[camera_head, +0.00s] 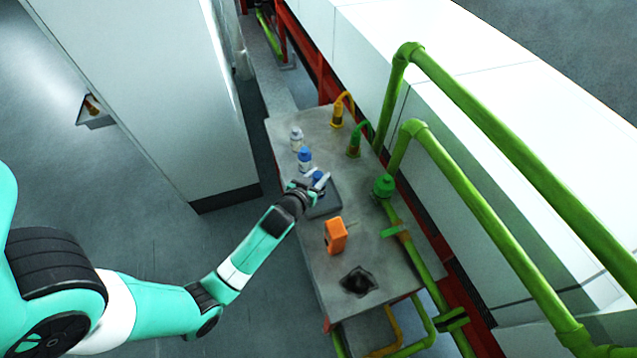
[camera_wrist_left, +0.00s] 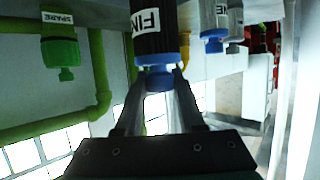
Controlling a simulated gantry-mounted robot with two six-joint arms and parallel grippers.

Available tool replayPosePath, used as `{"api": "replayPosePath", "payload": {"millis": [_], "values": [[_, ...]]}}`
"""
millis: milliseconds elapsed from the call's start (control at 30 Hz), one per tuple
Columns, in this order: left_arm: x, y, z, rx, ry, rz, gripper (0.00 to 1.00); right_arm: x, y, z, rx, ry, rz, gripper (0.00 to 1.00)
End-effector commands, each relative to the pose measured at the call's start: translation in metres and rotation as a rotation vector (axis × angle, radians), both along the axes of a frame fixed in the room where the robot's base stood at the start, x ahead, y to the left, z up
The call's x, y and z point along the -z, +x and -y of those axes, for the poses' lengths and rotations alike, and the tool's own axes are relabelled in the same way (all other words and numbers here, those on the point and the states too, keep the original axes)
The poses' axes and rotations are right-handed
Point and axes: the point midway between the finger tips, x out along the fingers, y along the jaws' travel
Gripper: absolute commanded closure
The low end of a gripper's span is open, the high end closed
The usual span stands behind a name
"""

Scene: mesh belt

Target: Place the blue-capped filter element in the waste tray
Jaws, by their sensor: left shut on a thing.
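The blue-capped filter element (camera_head: 318,176) is at my left gripper (camera_head: 320,184), above or beside a flat dark tray (camera_head: 327,208) on the grey bench. In the left wrist view, which appears upside down, the filter element (camera_wrist_left: 155,38) has a dark body, a partly visible white label reading "FIN" and a blue cap. My left gripper (camera_wrist_left: 158,80) is shut on the blue cap. Whether the filter touches the tray is hidden. I cannot tell if this dark tray is the waste tray. My right gripper is not in view.
A blue-and-white bottle-like item (camera_head: 305,160) and a pale one (camera_head: 296,138) stand just behind. An orange device (camera_head: 335,235) and a black object (camera_head: 358,281) are nearer. Green pipes (camera_head: 470,170) line the right. A small wall tray (camera_head: 96,113) hangs left.

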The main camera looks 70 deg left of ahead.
Motion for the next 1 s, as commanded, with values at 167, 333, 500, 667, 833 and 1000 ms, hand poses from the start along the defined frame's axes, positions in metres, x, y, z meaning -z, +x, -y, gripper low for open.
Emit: {"api": "replayPosePath", "payload": {"millis": [167, 333, 500, 667, 833, 1000], "values": [[0.024, 0.003, -0.004, 0.000, -0.001, -0.002, 1.00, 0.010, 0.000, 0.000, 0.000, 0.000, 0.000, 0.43], [0.037, 0.003, -0.004, 0.000, -0.001, 0.001, 1.00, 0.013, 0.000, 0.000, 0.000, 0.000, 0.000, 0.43], [0.036, 0.003, -0.004, 0.000, 0.000, 0.001, 1.00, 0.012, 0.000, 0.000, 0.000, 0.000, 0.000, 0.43], [0.039, 0.003, -0.004, 0.000, 0.000, 0.000, 0.58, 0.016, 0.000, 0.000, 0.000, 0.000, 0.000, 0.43], [0.039, 0.003, -0.004, 0.000, 0.000, 0.000, 0.32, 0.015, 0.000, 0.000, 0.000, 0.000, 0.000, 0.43], [0.039, 0.003, -0.004, 0.000, 0.000, 0.000, 0.32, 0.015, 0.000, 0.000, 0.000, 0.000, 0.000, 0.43]]}}
